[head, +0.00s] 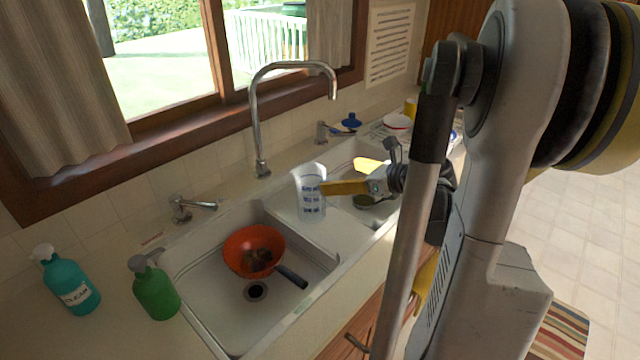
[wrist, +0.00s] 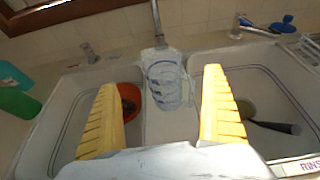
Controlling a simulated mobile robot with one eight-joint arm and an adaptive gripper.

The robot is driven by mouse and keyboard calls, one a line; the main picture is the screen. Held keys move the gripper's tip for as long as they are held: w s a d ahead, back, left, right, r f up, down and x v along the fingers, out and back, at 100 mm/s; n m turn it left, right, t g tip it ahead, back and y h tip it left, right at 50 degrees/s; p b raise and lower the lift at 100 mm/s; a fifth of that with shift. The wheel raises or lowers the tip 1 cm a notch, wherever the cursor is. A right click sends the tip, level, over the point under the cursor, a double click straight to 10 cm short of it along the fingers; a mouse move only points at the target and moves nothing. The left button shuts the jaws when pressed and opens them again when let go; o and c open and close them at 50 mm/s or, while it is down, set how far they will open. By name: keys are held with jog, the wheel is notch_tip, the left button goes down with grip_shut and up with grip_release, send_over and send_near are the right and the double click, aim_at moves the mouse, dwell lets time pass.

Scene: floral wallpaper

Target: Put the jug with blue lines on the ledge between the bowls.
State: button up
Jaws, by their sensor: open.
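The jug with blue lines (head: 311,192) is a clear measuring jug with blue markings. It stands upright on the ledge (head: 330,226) between the two sink bowls. In the wrist view the jug (wrist: 166,82) is ahead of my gripper (wrist: 165,100), in the gap between the two yellow fingers. The fingers are spread and hold nothing. In the head view my gripper (head: 350,187) is at the jug's right side, partly hidden by my arm. The left bowl (head: 205,290) and the right bowl (head: 345,160) lie on either side.
A red pan (head: 254,250) sits in the left bowl. A dark utensil (wrist: 275,126) lies in the right bowl. The faucet (head: 255,120) rises behind the ledge. A teal bottle (head: 70,283) and a green bottle (head: 155,290) stand on the left counter.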

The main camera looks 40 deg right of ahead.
jog(key=s+a+n+g, duration=0.2)
jog(key=a+n+g, duration=0.3)
jog(key=a+n, duration=1.2)
jog(key=s+a+r+n+g+h, duration=0.1)
jog(key=s+a+n, duration=0.9)
jog(key=n, duration=0.7)
jog(key=a, duration=0.3)
jog(key=shift+s+h, duration=0.25)
jog(key=shift+h, duration=0.15)
